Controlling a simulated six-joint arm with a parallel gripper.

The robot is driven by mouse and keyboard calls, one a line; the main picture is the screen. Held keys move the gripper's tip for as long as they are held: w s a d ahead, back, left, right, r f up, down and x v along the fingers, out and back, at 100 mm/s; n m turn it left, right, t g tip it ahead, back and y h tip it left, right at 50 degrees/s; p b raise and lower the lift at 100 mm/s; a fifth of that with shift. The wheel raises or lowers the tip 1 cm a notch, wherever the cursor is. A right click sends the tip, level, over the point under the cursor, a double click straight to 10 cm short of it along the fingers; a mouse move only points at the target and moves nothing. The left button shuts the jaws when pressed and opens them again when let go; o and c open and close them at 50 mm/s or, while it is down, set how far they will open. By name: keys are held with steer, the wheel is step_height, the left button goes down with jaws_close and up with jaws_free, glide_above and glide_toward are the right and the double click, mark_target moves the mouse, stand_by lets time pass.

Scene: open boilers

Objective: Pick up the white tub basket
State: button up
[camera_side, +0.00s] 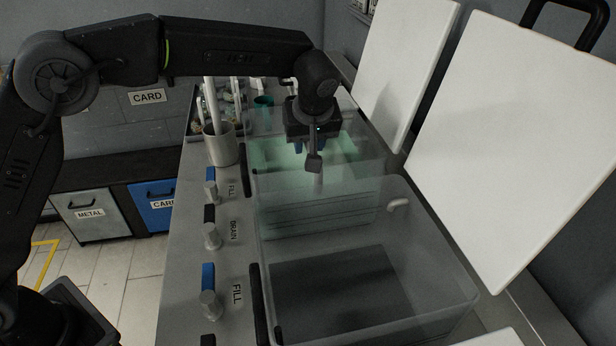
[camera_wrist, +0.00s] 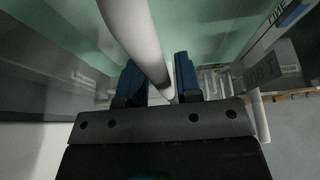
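My gripper (camera_side: 312,148) is low over the far tub (camera_side: 320,205), which is clear and holds pale green water. In the wrist view its two blue fingers (camera_wrist: 160,82) stand apart. A pale white bar (camera_wrist: 135,35), which looks like part of the white tub basket, runs down between them. A short pale rod (camera_side: 318,182) also shows just below my gripper in the side view. The bar seems to nearly fill the gap, but I cannot tell whether the fingers press on it. The rest of the basket is hidden or too faint to make out.
A near clear tub (camera_side: 370,290) has a dark floor and no visible basket. White lids (camera_side: 520,140) stand tilted up on the right. Knobs (camera_side: 210,300) and a cup with white rods (camera_side: 221,148) line the left edge.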

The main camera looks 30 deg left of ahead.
jaws_close()
steer(key=shift+r, duration=0.1)
stand_by(0.3)
